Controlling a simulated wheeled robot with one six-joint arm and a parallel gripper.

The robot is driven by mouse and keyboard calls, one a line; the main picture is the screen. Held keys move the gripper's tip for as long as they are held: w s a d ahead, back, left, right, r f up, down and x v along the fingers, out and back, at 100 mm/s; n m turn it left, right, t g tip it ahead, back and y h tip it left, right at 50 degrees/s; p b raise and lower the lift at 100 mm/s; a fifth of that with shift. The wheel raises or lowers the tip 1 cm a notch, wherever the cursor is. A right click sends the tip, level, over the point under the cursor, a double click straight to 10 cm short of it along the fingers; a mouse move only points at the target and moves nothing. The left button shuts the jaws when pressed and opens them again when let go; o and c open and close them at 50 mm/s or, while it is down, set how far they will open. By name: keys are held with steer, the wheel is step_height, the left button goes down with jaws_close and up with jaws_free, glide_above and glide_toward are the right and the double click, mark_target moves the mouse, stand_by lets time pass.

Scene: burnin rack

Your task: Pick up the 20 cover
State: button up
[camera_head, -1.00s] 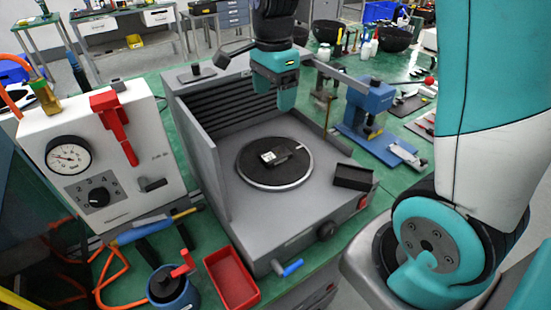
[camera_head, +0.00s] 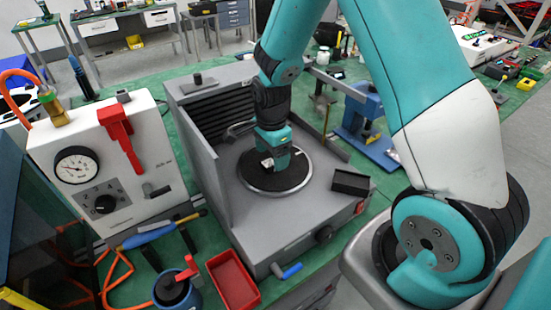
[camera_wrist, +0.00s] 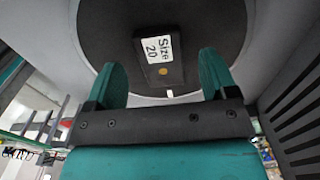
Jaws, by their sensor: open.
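The 20 cover is a small dark block with a white "Size 20" label (camera_wrist: 158,49). It lies on the round black turntable plate (camera_head: 256,178) of the grey machine, and in the wrist view it sits on the same dark disc (camera_wrist: 100,30). My gripper (camera_wrist: 162,80) is open, its two teal fingers to the left and right of the cover's lower end in the wrist view. In the head view my gripper (camera_head: 276,166) is low over the plate and hides most of the cover. I cannot tell whether the fingers touch it.
The grey machine's side wall (camera_head: 202,165) stands left of the plate. A small black box (camera_head: 351,182) sits on its right front corner. A red tray (camera_head: 233,281), a white gauge panel (camera_head: 105,165) and a blue press (camera_head: 365,120) stand around it.

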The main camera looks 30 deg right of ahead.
steer(key=shift+f, duration=1.05)
steer(key=c, duration=1)
